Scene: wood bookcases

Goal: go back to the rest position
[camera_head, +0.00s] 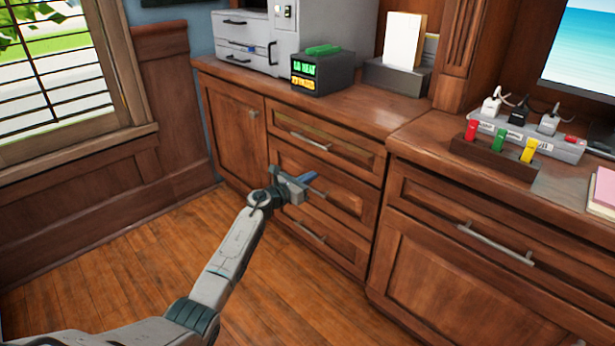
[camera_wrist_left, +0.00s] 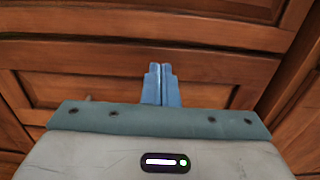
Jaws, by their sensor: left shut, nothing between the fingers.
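My left gripper (camera_head: 306,179) reaches in from the left, in front of the middle drawer (camera_head: 345,197) of the wooden cabinet. Its blue fingers are shut together with nothing between them, as the left wrist view also shows (camera_wrist_left: 161,86). In that view the fingers point at the brown drawer fronts (camera_wrist_left: 210,88). The head view does not let me tell whether the fingertips touch the drawer. The drawers look closed. My right gripper is not in view.
A grey machine (camera_head: 330,25) and a small black box with lit labels (camera_head: 322,72) stand on the left counter. A power strip (camera_head: 550,142) with several plugs lies on the right counter. Bar handles (camera_head: 495,243) stick out from the drawers. The wood floor (camera_head: 110,250) at left is clear.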

